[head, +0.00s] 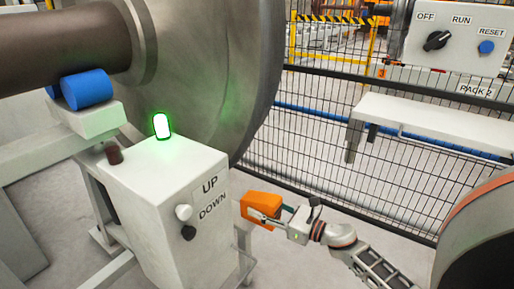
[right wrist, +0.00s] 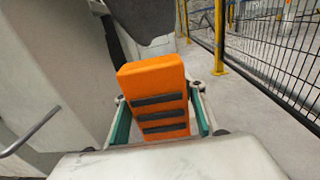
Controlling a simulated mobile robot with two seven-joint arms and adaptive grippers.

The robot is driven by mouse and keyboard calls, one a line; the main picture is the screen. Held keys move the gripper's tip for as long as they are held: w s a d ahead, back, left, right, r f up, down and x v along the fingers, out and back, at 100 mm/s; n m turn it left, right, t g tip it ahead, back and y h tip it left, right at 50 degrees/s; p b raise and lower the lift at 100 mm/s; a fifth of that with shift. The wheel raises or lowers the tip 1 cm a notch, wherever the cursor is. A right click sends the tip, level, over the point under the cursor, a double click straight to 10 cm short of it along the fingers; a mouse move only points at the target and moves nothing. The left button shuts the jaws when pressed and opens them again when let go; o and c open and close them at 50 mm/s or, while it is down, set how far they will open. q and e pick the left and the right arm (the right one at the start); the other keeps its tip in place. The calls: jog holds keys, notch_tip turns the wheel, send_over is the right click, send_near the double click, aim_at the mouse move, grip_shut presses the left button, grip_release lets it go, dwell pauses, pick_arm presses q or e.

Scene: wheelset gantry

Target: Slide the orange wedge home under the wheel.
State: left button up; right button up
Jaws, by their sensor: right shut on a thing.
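The orange wedge (head: 261,208) is in the head view just right of the grey UP/DOWN box. My right gripper (head: 268,217) is shut on it. In the right wrist view the wedge (right wrist: 157,97), with dark ribbed strips, sits between the two green-padded fingers (right wrist: 160,120). The large grey steel wheel (head: 215,70) stands behind and above the box on a thick brown axle. In the right wrist view the wheel's lower edge (right wrist: 146,20) shows above and beyond the wedge; whether they touch is not clear. My left gripper is not in view.
The control box (head: 165,210) with UP and DOWN buttons and a lit green lamp (head: 161,125) stands close left of the wedge. Blue rollers (head: 86,89) lie under the axle. A mesh fence (head: 320,150) and white shelf (head: 432,124) are to the right.

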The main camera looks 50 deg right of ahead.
jog(key=shift+w+d+f+h, duration=0.25)
jog(key=shift+w+f+h, duration=0.05)
jog(key=shift+f, duration=0.35)
jog(key=shift+w+a+f, duration=0.15)
jog(key=shift+w+f, duration=0.25)
jog(key=shift+w, duration=1.15)
jog(key=shift+w+a+f, duration=0.2)
jog(key=shift+w+f, duration=0.25)
jog(key=shift+w, duration=1.05)
jog(key=shift+w+a+f, duration=0.15)
jog(key=shift+w+f, duration=0.25)
jog(key=shift+w, duration=1.15)
jog(key=shift+w+a+f, duration=0.1)
jog(key=shift+w+a, duration=0.15)
jog(key=shift+w, duration=1.85)
jog(key=shift+w+a+r, duration=0.1)
jog(key=shift+w+a, duration=0.1)
jog(key=shift+w, duration=1.85)
jog(key=shift+w+a+f, duration=0.1)
jog(key=shift+w+a, duration=0.15)
jog(key=shift+w, duration=1.85)
